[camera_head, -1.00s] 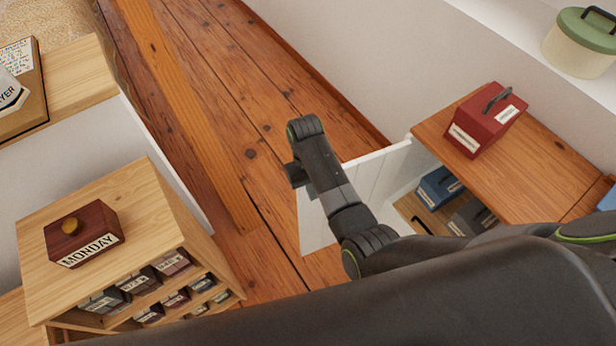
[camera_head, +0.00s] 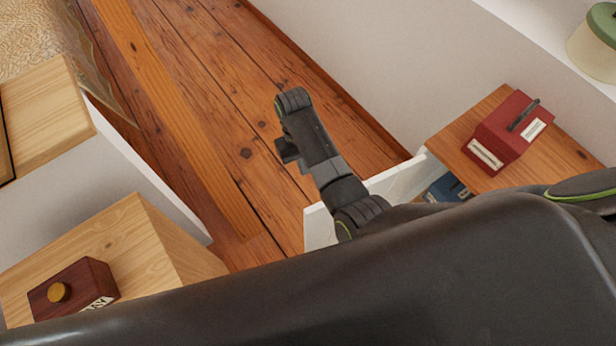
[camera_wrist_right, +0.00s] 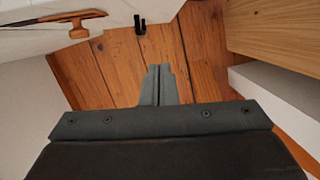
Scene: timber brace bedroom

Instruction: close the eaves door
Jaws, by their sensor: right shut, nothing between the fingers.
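The eaves door (camera_head: 400,178) is a white panel standing open at the low cupboard on the right, partly hidden behind my right arm. My right gripper (camera_head: 288,150) is on the floor side of the door, left of its panel in the head view; its fingertips are hard to make out there. In the right wrist view the right gripper (camera_wrist_right: 158,85) is shut and empty above the floorboards. A white panel with a wooden knob (camera_wrist_right: 78,32) and a small black catch-like piece (camera_wrist_right: 139,25) shows beyond the fingers. My left gripper is out of view.
A red box (camera_head: 507,135) sits on the wooden cupboard top (camera_head: 470,178), and a blue box (camera_head: 447,188) is inside. A wooden cabinet (camera_head: 130,235) bearing a dark red box (camera_head: 75,285) stands at left. Bare floorboards (camera_head: 215,110) lie between.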

